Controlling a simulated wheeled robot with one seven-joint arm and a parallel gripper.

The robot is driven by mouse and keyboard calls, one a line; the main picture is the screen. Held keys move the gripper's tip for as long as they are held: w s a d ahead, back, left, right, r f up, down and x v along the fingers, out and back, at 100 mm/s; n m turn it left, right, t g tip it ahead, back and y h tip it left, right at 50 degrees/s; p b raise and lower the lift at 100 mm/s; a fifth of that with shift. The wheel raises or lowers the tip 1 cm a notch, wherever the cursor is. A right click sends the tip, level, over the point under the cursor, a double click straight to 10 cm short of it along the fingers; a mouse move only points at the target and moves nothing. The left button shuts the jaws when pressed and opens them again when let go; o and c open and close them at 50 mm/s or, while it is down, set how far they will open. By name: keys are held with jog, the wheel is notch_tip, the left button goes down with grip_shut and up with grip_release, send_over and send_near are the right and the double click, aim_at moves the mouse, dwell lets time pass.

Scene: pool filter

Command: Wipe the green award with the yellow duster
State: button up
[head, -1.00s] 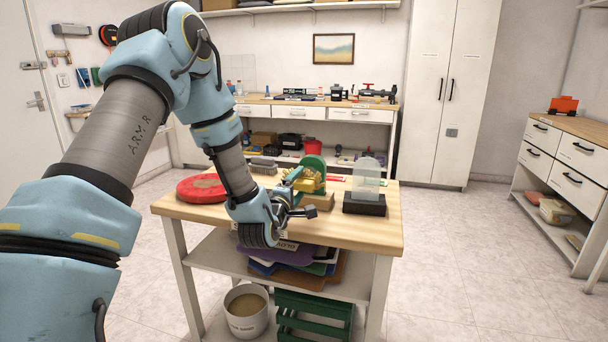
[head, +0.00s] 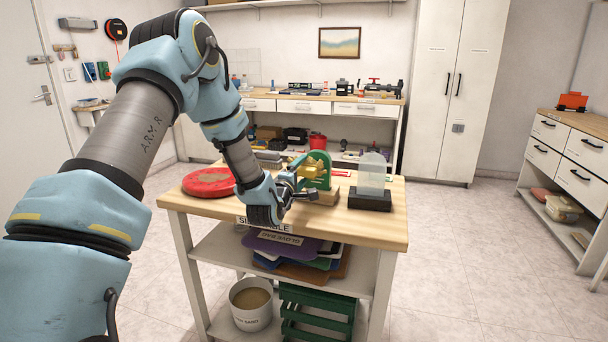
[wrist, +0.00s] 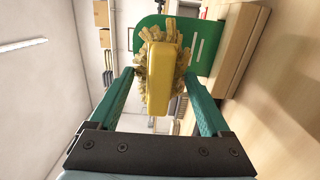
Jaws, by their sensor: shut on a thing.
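The green award (head: 325,160) is an upright rounded plate on a light wooden base (head: 327,195), on the small table. In the wrist view the award (wrist: 207,46) is right behind the duster. My gripper (head: 304,178) is shut on the yellow duster (head: 313,169), in front of the award. In the wrist view the duster's yellow block (wrist: 160,80) with shaggy fringe sits between the teal fingers of my gripper (wrist: 158,84). The duster hides part of the award's face. The fringe appears to be at the face, but I cannot tell if it touches.
A red round thing (head: 208,182) lies on the table's left. A grey brush (head: 268,158) is behind my arm. The table's front right (head: 370,225) is bare.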

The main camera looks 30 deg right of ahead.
aim_at(312, 169)
jog(key=shift+b+x, duration=0.35)
jog(key=shift+x, duration=1)
dwell(0.4)
jog(key=shift+s+d+b, duration=0.3)
jog(key=shift+s+d, duration=0.5)
jog(key=shift+s, duration=0.05)
jog(key=shift+w+a+b, duration=0.3)
jog(key=shift+w+a, duration=0.45)
jog(key=shift+w, duration=0.2)
jog(key=shift+s+d+b, duration=0.3)
jog(key=shift+s+d, duration=0.5)
jog(key=shift+s, duration=0.1)
jog(key=shift+w+a, duration=0.85)
jog(key=shift+s+d+b, duration=0.5)
jog(key=shift+s+d, duration=0.3)
jog(key=shift+d, duration=0.1)
jog(key=shift+w+a, duration=0.85)
